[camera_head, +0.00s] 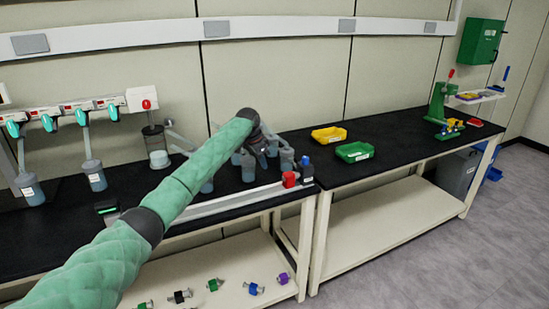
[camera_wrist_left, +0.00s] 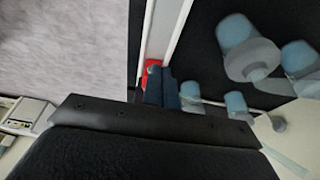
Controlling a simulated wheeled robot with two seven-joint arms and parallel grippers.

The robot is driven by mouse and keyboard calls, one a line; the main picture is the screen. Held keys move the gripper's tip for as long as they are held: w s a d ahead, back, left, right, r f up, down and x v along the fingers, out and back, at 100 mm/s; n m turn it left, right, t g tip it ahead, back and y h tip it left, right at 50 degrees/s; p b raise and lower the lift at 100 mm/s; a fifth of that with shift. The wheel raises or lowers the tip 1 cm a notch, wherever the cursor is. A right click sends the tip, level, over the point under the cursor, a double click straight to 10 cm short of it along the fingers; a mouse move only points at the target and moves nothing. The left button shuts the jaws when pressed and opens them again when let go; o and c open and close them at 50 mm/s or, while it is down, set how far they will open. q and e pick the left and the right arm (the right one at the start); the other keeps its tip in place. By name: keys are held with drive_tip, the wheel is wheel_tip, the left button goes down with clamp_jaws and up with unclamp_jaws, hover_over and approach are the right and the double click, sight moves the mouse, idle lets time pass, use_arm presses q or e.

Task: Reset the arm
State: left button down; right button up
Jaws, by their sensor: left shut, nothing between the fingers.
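My left arm reaches from the lower left over the black bench (camera_head: 60,235) in the head view. Its gripper (camera_head: 264,152) is small and dark at the arm's far end, shut and empty, among several translucent blue-grey flasks (camera_head: 248,170). I cannot tell whether it touches any of them. In the left wrist view the dark gripper body fills the bottom, and flasks (camera_wrist_left: 248,55) show at the upper right. My right gripper is out of view.
A red-capped item (camera_head: 289,180) and a blue-capped bottle (camera_head: 306,172) stand at the bench corner. Yellow (camera_head: 329,135) and green (camera_head: 355,152) trays lie to the right. Coloured clamps (camera_head: 253,288) lie on the lower shelf.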

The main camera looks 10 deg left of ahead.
use_arm(q)
drive_tip(key=w+d+r+n+t+y, duration=0.1)
drive_tip(key=w+d+r+n+t, duration=0.1)
drive_tip(key=r+t, duration=0.35)
drive_tip(key=w+d+r+n+t, duration=0.1)
drive_tip(key=w+r+n+t, duration=0.1)
drive_tip(key=r, duration=0.6)
drive_tip(key=s+f+n+y, duration=0.1)
drive_tip(key=s+f+n, duration=0.1)
drive_tip(key=s+f, duration=1.2)
drive_tip(key=s+f+n, duration=0.1)
drive_tip(key=s+f, duration=0.9)
drive_tip(key=f, duration=0.9)
drive_tip(key=s+a+f+n+g, duration=0.1)
drive_tip(key=s+f+g, duration=0.1)
drive_tip(key=s+f, duration=1.2)
drive_tip(key=s+f+n+g, duration=0.1)
drive_tip(key=s+f+g, duration=0.2)
drive_tip(key=s+f, duration=1)
drive_tip(key=s+f+g, duration=0.1)
drive_tip(key=s+f, duration=0.3)
drive_tip(key=s, duration=0.8)
drive_tip(key=s+f+g, duration=0.2)
drive_tip(key=s+f, duration=0.2)
drive_tip(key=s, duration=0.8)
drive_tip(key=shift+s+d, duration=0.35)
